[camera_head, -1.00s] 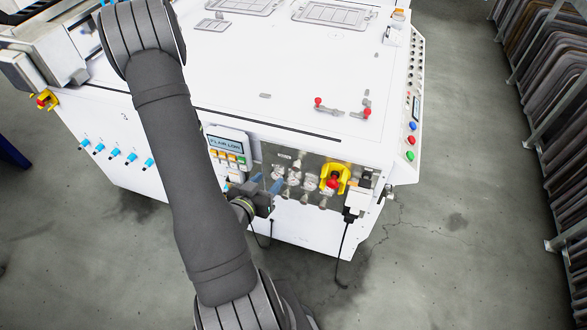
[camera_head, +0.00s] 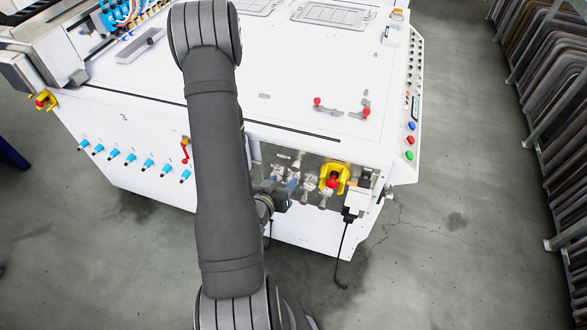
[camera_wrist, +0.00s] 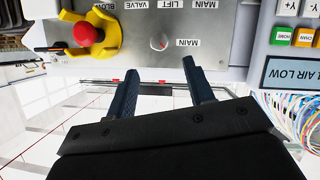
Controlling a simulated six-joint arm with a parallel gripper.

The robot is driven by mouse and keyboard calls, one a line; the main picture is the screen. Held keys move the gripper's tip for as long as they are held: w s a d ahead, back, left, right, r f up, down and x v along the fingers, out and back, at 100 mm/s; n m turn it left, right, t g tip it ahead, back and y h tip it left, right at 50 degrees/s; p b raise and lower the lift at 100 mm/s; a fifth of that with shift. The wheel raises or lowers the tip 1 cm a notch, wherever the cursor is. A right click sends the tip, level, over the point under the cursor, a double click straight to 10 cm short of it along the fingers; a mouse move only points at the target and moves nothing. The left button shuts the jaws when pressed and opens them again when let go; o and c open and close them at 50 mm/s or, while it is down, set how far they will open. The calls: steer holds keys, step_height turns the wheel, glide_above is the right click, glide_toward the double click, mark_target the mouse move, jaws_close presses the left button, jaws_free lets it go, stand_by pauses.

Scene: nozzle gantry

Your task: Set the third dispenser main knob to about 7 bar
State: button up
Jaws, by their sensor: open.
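In the wrist view, a pale round knob (camera_wrist: 159,42) with a red mark sits on the grey panel (camera_wrist: 225,40). Upside-down labels near it read MAIN, LIFT and VALVE. I cannot tell whether it is the third dispenser main knob, nor read a bar value. My gripper (camera_wrist: 161,66) is open and empty; its two dark fingers point toward the panel on either side of the knob's line, apparently short of it. In the head view my gripper (camera_head: 288,188) is at the left part of the knob panel (camera_head: 342,207), hiding some of it.
A red button in a yellow guard (camera_head: 331,182) is right of my gripper, also in the wrist view (camera_wrist: 86,34). A white box with a black cable (camera_head: 357,197) hangs farther right. Several blue fittings (camera_head: 147,164) line the front's left.

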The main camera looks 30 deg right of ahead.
mark_target(294, 168)
steer(key=x, duration=0.9)
steer(key=c, duration=1)
